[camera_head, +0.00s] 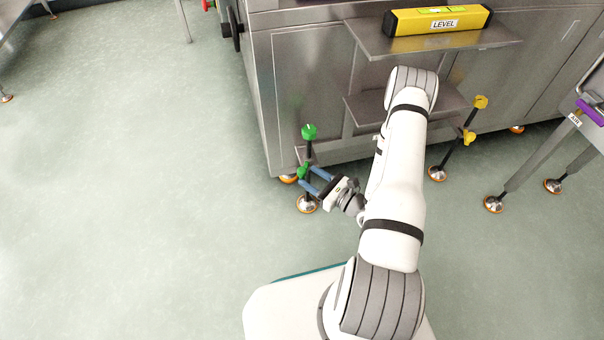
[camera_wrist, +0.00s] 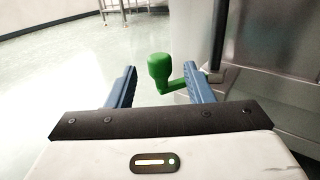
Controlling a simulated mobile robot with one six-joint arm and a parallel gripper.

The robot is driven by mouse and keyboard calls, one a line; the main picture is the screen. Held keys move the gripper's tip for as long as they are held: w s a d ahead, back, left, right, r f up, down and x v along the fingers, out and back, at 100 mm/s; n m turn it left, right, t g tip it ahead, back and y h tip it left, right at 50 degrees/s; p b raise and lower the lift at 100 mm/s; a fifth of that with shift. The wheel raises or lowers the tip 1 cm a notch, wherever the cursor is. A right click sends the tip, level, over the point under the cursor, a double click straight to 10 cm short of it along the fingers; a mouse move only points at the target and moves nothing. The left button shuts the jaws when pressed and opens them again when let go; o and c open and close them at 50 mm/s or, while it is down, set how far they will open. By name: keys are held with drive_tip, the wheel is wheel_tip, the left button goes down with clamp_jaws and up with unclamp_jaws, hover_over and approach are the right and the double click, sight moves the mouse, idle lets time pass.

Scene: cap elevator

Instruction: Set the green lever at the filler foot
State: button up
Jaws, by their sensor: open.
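The green lever (camera_head: 303,171) is low on the filler foot, a dark post with a green knob (camera_head: 309,131) on top and a round metal pad (camera_head: 307,204) on the floor. My gripper (camera_head: 308,179) is open, with its two blue fingers reaching toward the lever from the lower right. In the wrist view the lever (camera_wrist: 160,68) shows an upright green grip with a short arm bending right. The grip lies between the two fingers in the picture, with gaps on both sides. I cannot tell its depth relative to the fingertips.
The steel filler cabinet (camera_head: 300,85) stands behind the post. A yellow level (camera_head: 437,20) lies on its upper shelf (camera_head: 490,39). Another foot with a yellow knob (camera_head: 481,101) and yellow lever (camera_head: 469,137) stands right. The floor (camera_head: 130,200) at left is clear.

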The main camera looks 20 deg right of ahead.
sight(305, 174)
drive_tip(key=shift+b+x, duration=0.45)
drive_tip(key=shift+x, duration=1.65)
clamp_jaws()
